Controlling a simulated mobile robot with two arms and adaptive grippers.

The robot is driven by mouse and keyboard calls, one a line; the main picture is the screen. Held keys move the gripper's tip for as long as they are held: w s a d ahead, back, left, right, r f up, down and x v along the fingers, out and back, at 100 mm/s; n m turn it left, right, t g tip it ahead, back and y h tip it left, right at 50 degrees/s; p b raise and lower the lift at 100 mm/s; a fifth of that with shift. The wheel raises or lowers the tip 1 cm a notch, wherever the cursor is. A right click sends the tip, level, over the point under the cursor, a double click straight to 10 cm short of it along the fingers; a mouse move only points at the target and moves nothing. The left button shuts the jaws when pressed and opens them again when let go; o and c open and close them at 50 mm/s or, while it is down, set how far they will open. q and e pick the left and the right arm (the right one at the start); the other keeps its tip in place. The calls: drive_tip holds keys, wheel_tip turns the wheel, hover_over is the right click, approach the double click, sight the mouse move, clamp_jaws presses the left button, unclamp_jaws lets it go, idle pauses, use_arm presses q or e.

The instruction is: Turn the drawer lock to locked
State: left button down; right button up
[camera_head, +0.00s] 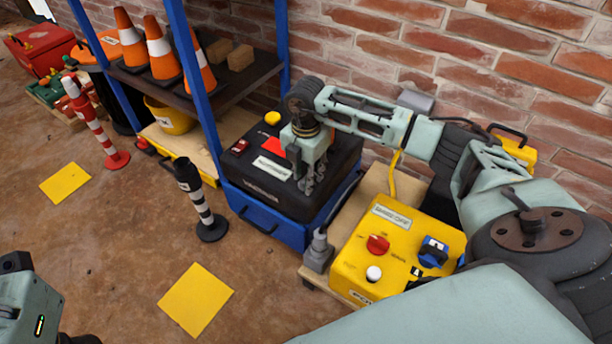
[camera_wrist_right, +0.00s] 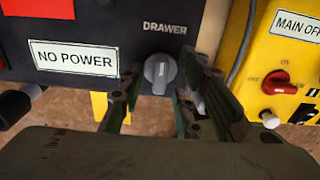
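The drawer lock is a round grey knob (camera_wrist_right: 160,72) under the word DRAWER on the dark panel of a black box (camera_head: 325,185). Its light mark appears roughly upright. In the right wrist view my right gripper (camera_wrist_right: 163,92) is open, with one finger on each side of the knob and visible gaps between. In the head view my right gripper (camera_head: 308,182) hangs at the box's right front and hides the knob. A blue drawer unit (camera_head: 275,228) with a dark handle sits below the box. Part of my left gripper (camera_head: 35,310) shows at the lower left; its fingers are unclear.
A yellow control box (camera_head: 365,245) with red, white and blue controls stands close right of the gripper. A grey plug-like post (camera_head: 318,250) stands beside it. A black-and-white post (camera_head: 205,215) is left of the drawer. A brick wall (camera_head: 400,45) is behind.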

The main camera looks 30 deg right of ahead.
drive_tip(key=shift+c, duration=0.2)
clamp_jaws()
